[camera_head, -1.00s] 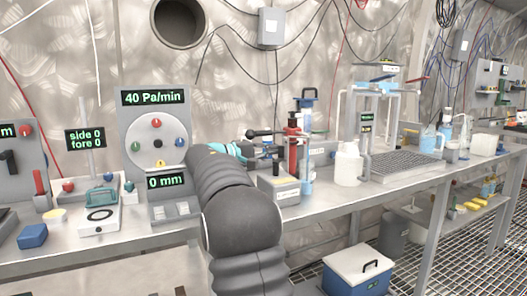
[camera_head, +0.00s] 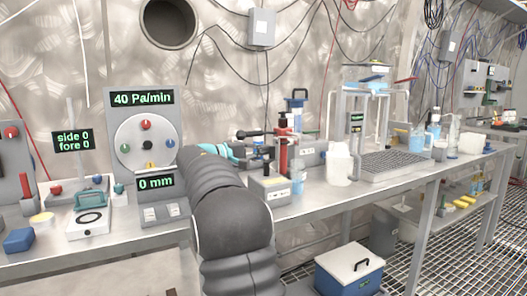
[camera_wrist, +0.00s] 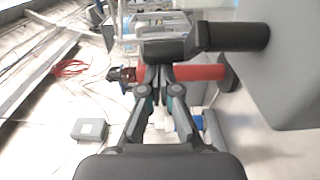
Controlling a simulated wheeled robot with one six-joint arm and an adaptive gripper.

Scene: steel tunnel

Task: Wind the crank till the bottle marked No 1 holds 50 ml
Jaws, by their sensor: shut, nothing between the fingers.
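My gripper (camera_wrist: 157,76) is shut and empty. In the wrist view its fingertips meet just beside a black crank handle (camera_wrist: 166,50) and in front of the red column (camera_wrist: 205,72). I cannot tell whether they touch the handle. In the head view my gripper (camera_head: 262,152) is beside the red pump column (camera_head: 283,155), under the black crank arm (camera_head: 252,133). A small clear vessel with blue liquid (camera_head: 298,184) stands right of the pump's grey box (camera_head: 269,189). No mark "No 1" and no level can be read on it.
A white jug (camera_head: 340,166) and a grated tray (camera_head: 392,166) stand to the right on the bench. A panel (camera_head: 146,110) reading 40 Pa/min stands to the left. A blue cool box (camera_head: 348,270) sits on the floor grating. My arm hides part of the bench.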

